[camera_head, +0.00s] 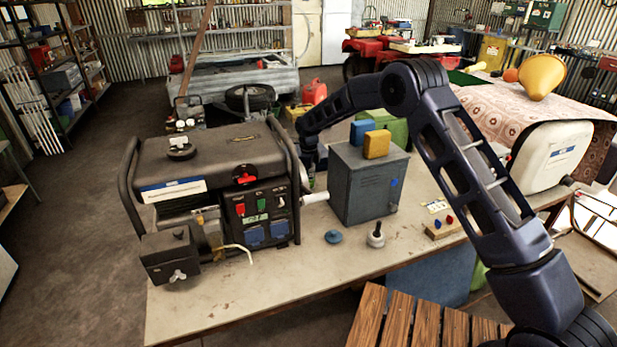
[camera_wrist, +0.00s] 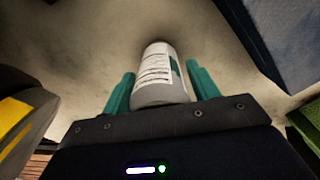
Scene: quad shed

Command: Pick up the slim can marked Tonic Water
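In the wrist view, a pale grey-white can (camera_wrist: 160,78) with a white printed label and a green patch stands between the two teal fingers of my gripper (camera_wrist: 161,84). The print is too small to read. One finger is close along each side of the can; I cannot tell whether both press on it. In the head view my arm reaches over the bench, and its end goes down between the generator and the grey metal box. The fingers and the can are hidden there.
A black generator (camera_head: 215,175) stands left on the bench (camera_head: 290,285), and a grey metal box (camera_head: 368,185) stands right, with blue and yellow blocks (camera_head: 376,144) on top. A blue disc (camera_head: 333,237) and small knob-topped item (camera_head: 376,237) lie in front. The front bench strip is mostly clear.

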